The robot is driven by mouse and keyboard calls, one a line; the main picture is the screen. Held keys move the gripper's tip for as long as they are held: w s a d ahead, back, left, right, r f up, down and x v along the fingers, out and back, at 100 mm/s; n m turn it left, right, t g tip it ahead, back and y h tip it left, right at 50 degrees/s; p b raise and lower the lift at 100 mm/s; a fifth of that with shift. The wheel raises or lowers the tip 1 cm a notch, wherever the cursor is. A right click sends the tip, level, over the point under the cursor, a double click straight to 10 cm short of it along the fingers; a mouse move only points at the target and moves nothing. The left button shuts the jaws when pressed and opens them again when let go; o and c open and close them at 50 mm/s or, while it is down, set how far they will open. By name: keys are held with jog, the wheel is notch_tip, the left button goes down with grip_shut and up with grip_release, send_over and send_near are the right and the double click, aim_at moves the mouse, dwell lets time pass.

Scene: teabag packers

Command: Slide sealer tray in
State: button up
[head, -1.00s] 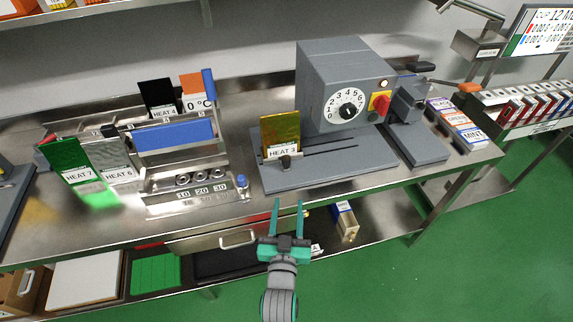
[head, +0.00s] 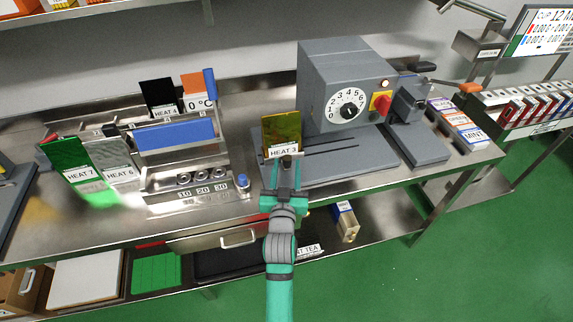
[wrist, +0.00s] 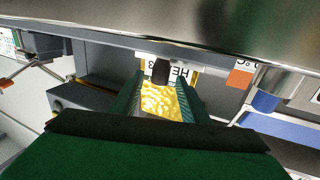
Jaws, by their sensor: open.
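The grey sealer (head: 345,85) stands on the steel bench, with a dial, a red button and a slotted base plate. At the left of its base, a tray carries an upright gold pouch (head: 281,130) labelled HEAT 3. A dark knob (head: 287,159) stands at the tray's front. It also shows in the wrist view (wrist: 162,70), in front of the label. My gripper (head: 286,168) is open at the knob, with its fingers on either side. I cannot tell whether they touch it. The tray itself is mostly hidden behind the pouch and gripper.
Left of the sealer is a rack with a blue panel (head: 175,135), weights and a blue knob (head: 241,181). Green HEAT 7 (head: 68,160) and grey HEAT 6 (head: 112,160) pouches stand farther left. The base plate (head: 350,160) is clear right of the pouch.

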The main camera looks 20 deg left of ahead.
jog(key=shift+x, duration=0.8)
grip_shut()
jog(key=shift+w+a, duration=0.1)
